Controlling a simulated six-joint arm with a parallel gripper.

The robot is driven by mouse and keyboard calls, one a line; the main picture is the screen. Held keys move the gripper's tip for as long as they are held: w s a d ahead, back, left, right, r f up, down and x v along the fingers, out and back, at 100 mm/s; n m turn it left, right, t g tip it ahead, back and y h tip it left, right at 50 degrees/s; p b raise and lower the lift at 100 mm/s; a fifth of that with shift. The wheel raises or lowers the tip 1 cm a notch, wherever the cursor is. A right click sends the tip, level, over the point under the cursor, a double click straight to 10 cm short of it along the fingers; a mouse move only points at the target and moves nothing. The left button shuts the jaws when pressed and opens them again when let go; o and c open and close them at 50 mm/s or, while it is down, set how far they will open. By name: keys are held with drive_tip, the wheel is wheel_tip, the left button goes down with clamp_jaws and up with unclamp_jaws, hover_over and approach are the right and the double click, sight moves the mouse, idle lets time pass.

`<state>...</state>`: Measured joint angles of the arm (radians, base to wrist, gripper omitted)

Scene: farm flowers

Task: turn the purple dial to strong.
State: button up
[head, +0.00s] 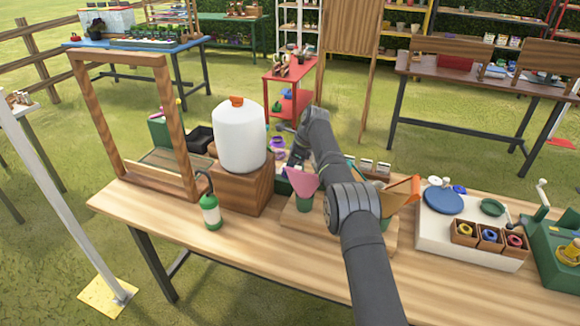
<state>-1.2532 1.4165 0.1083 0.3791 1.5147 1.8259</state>
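Small purple shapes (277,142) show just right of the white jug, close to the end of my arm. They may be the purple dial, but they are partly hidden and too small to tell, and no strength marks can be read. My gripper (296,157) is at the far side of the table, beside these shapes and behind the pink funnel. Its fingers are too small and covered to tell whether they are open, shut or touching anything.
The white jug (240,135) with an orange cap stands on a wooden block (243,187) left of my gripper. A pink funnel (302,181) and an orange one (402,192) flank my arm. A wooden frame (91,118) stands at left. The front table strip is clear.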

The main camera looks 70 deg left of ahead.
drive_tip(key=shift+n, duration=0.3)
drive_tip(key=o, duration=1)
